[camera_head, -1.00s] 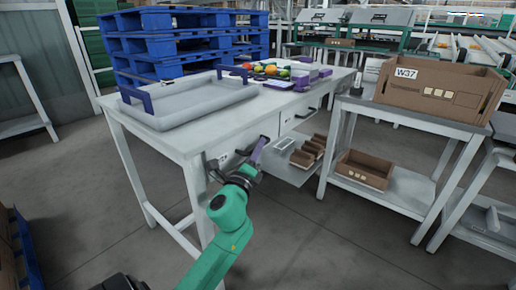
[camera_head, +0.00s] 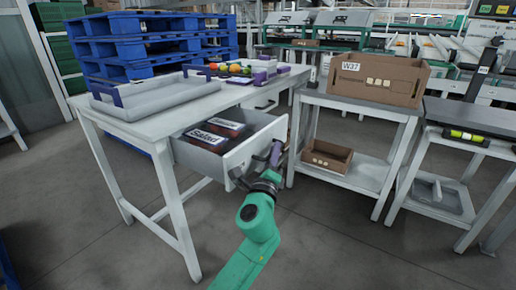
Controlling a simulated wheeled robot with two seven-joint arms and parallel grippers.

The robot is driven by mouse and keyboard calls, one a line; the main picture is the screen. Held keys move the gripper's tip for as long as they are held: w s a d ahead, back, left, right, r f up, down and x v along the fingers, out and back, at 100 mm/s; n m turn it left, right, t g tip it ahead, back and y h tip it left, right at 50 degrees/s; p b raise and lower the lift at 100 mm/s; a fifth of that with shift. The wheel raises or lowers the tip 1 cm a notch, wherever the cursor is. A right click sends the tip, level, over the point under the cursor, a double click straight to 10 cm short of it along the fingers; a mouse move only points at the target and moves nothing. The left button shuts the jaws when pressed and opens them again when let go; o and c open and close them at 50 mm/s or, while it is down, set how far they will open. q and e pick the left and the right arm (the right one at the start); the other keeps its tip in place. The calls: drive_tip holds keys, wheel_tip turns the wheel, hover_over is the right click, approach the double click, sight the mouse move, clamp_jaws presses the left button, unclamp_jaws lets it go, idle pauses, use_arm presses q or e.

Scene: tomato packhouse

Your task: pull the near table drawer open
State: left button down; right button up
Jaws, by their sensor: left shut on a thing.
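The near drawer (camera_head: 243,152) of the white table (camera_head: 150,127) stands pulled out toward me. Inside it lie dark packs with white labels (camera_head: 206,135); one label seems to read "Salad". My left gripper (camera_head: 256,168), with its green arm, is at the drawer's front face and shut on the drawer handle. The handle is mostly hidden by the gripper. My right gripper does not show.
A grey tray (camera_head: 122,113) and colourful tomatoes in purple-edged holders (camera_head: 262,75) are on the tabletop. A bench to the right holds a cardboard box marked W37 (camera_head: 395,88) and a smaller brown box (camera_head: 331,165) below. Floor in front is clear.

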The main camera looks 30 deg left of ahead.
use_arm(q)
drive_tip(key=shift+d, duration=2.6)
drive_tip(key=c, duration=0.9)
unclamp_jaws()
